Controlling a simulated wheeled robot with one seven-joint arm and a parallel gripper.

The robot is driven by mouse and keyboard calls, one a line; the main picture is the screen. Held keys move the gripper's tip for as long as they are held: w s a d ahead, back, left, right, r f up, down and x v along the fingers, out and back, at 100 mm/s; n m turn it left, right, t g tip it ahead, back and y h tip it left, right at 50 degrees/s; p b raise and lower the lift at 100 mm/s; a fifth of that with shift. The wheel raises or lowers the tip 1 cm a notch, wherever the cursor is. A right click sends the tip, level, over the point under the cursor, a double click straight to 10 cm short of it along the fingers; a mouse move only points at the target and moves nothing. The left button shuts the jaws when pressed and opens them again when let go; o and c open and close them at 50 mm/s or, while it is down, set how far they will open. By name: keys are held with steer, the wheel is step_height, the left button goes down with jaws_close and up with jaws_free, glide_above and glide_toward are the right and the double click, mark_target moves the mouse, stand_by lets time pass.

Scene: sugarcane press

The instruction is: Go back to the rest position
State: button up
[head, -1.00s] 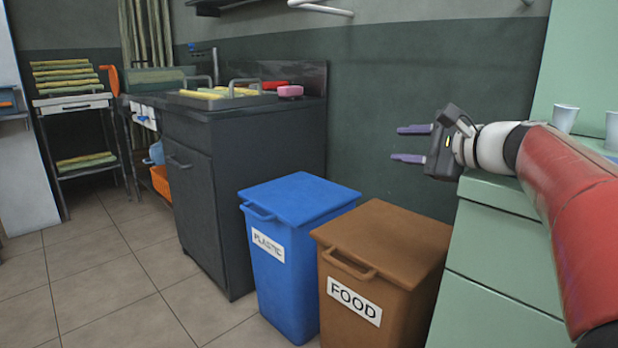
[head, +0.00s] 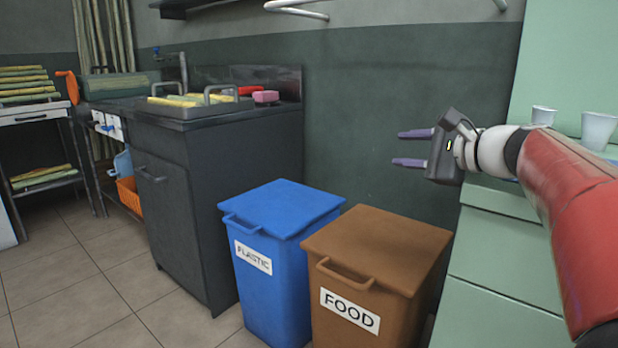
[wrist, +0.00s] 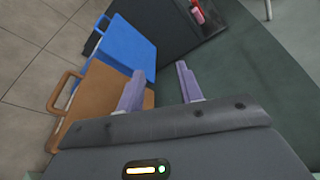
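My gripper (head: 412,148) is stretched out to the left at the right side of the head view, above and behind the brown bin. Its two purple fingers are apart with nothing between them. The wrist view shows the same open fingers (wrist: 158,90) over the bins and the dark green wall. My red arm comes in from the right edge, over the light green counter.
A blue PLASTIC bin (head: 280,215) and a brown FOOD bin (head: 385,245), both lidded, stand before me. A dark sink cabinet (head: 185,190) is behind left. White cups (head: 598,128) stand on the green counter (head: 500,197). Tiled floor at left is clear.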

step_height(320, 180, up, 6)
steer(key=s+d+p, duration=0.1)
steer(key=d+p, duration=0.1)
steer(key=p, duration=0.2)
steer(key=s+a+f+n+g+h+p, duration=0.2)
steer(key=s+a+f+n, duration=0.25)
steer(key=s, duration=0.25)
steer(key=s+a+f+n+g+h+p, duration=0.2)
steer(key=s+a+f+n+g, duration=0.15)
steer(key=s+f, duration=0.35)
steer(key=s+d+f+n+h+p, duration=0.1)
steer(key=s+f+n+h, duration=0.1)
steer(key=s+f+n, duration=0.2)
steer(key=s+d+f+n+g+h+p, duration=0.1)
steer(key=s+d+f+n+h+p, duration=0.1)
steer(key=s, duration=0.8)
step_height(320, 180, down, 3)
steer(key=shift+s+d+f+n+h, duration=0.1)
steer(key=shift+s+d+n+h, duration=0.2)
steer(key=shift+n+h, duration=0.6)
steer(key=shift+a, duration=0.1)
